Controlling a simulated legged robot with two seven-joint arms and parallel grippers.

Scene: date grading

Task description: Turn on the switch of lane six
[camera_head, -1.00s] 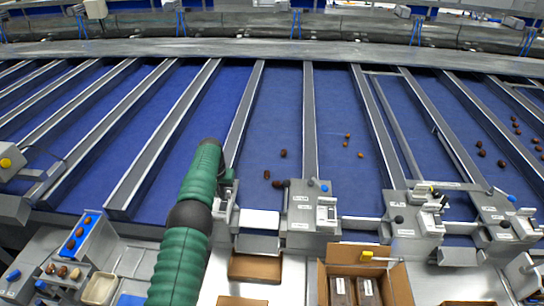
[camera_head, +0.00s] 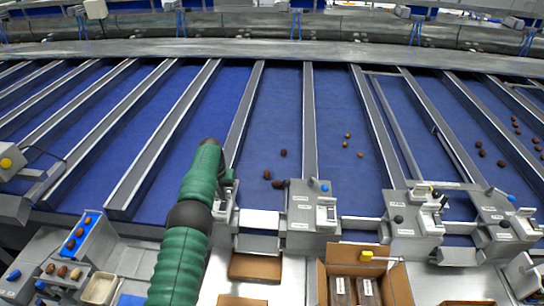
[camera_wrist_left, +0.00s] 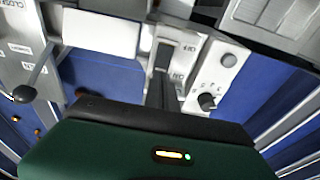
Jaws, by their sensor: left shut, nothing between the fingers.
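My left gripper (camera_wrist_left: 162,90) is shut with nothing in it. Its dark fingers are at a pale control panel (camera_wrist_left: 205,75) in the left wrist view, beside the OFF and ON labels. Whether they touch a switch lever cannot be told, as they cover that part. The panel also carries a round grey button (camera_wrist_left: 228,60) and a black knob (camera_wrist_left: 207,101). In the head view the green arm reaches up to this panel (camera_head: 232,214) and partly hides it. The lane number is not readable, and the switch's position is hidden. My right gripper is not in view.
A neighbouring lane unit (camera_head: 300,222) has a lever with a dark ball. Further units (camera_head: 410,232) stand to the right. Several dates lie on the blue lanes. An open carton (camera_head: 322,285) and a date tray (camera_head: 105,240) are in front.

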